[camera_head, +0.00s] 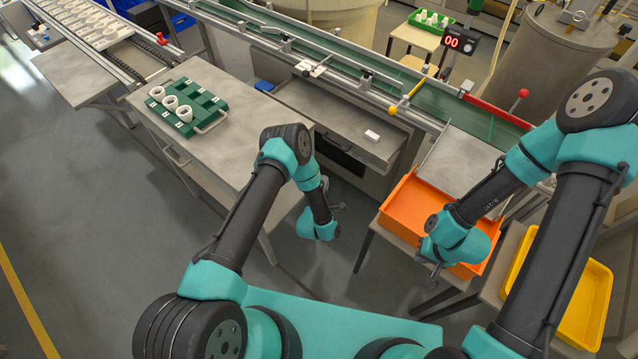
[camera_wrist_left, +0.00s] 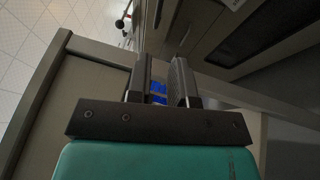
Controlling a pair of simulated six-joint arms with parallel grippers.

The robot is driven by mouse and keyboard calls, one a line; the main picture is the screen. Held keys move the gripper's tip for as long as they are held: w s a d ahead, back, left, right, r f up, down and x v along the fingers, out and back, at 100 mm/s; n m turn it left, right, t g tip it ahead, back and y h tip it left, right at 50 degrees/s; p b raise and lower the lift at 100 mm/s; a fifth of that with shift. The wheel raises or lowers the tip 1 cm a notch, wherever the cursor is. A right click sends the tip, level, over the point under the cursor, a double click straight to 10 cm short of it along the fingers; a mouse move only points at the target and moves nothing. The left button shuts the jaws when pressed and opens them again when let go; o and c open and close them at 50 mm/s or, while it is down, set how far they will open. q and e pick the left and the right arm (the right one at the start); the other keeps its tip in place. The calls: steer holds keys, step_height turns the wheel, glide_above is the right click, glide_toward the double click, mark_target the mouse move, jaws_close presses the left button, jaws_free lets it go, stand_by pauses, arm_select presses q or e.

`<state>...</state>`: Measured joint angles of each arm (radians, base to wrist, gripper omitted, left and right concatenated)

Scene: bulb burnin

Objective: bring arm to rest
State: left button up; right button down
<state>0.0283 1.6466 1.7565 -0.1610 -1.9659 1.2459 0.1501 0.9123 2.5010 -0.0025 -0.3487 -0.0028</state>
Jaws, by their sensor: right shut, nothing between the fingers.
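My left arm is bent, with its teal wrist hanging off the right side of the grey table (camera_head: 240,115). My left gripper (camera_head: 338,197) is small and partly hidden there; in the left wrist view its two black fingers (camera_wrist_left: 160,72) stand apart with nothing held between them. My right arm reaches down from the right. My right gripper (camera_head: 436,274) is over the front edge of the orange tray (camera_head: 400,205), shut and empty, its fingers hard to make out.
A green rack (camera_head: 208,98) with several white sockets stands on the table. A yellow tray (camera_head: 597,300) is at the right. A green conveyor (camera_head: 350,68) runs behind, with a small white block (camera_head: 372,136) on the grey bench. A counter (camera_head: 452,42) reads 00.

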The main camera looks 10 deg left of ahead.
arm_select(q)
steer(key=shift+s, duration=0.1)
stand_by(0.5)
steer(key=s+a+r+m+g, duration=0.3)
steer(key=s+m+g, duration=0.2)
steer(key=s, duration=0.3)
steer(key=s+a+r+m+g+h, duration=0.1)
steer(key=s+a+r+m+g, duration=0.3)
steer(key=s+g, duration=0.3)
steer(key=s+a+r+m+g+h, duration=0.1)
steer(key=s+a+r+m+g, duration=0.2)
steer(key=s+m+g, duration=0.4)
steer(key=s, duration=0.3)
steer(key=shift+s+a+r, duration=0.2)
steer(key=shift+s, duration=0.05)
